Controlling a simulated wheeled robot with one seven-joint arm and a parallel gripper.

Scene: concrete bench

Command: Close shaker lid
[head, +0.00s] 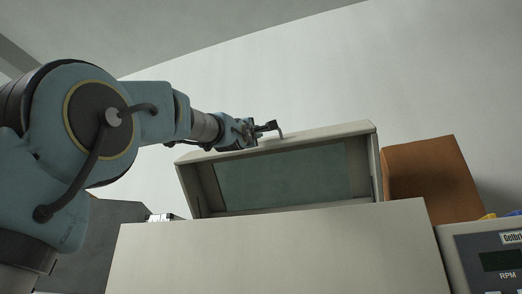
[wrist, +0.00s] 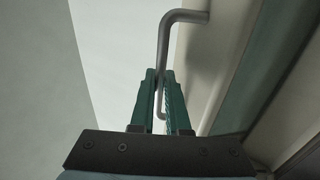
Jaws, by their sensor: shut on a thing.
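The shaker lid (head: 320,131) is a beige frame with a grey-green window panel (head: 280,176). It stands tilted up, open, above the beige shaker body (head: 280,250) in the head view. Its bar handle (head: 279,131) is on the upper edge. In the wrist view the metal handle (wrist: 166,50) runs down between the two green fingers of my gripper (wrist: 160,95). My gripper also shows at the lid's top edge in the head view (head: 268,128). It is shut on the handle. The shaker's inside is hidden behind its front wall.
A brown box (head: 430,180) stands right of the lid, close to it. A grey device with an RPM display (head: 490,255) is at the lower right, with something yellow behind it. A dark grey object (head: 105,235) is left of the shaker. Above the lid is plain wall.

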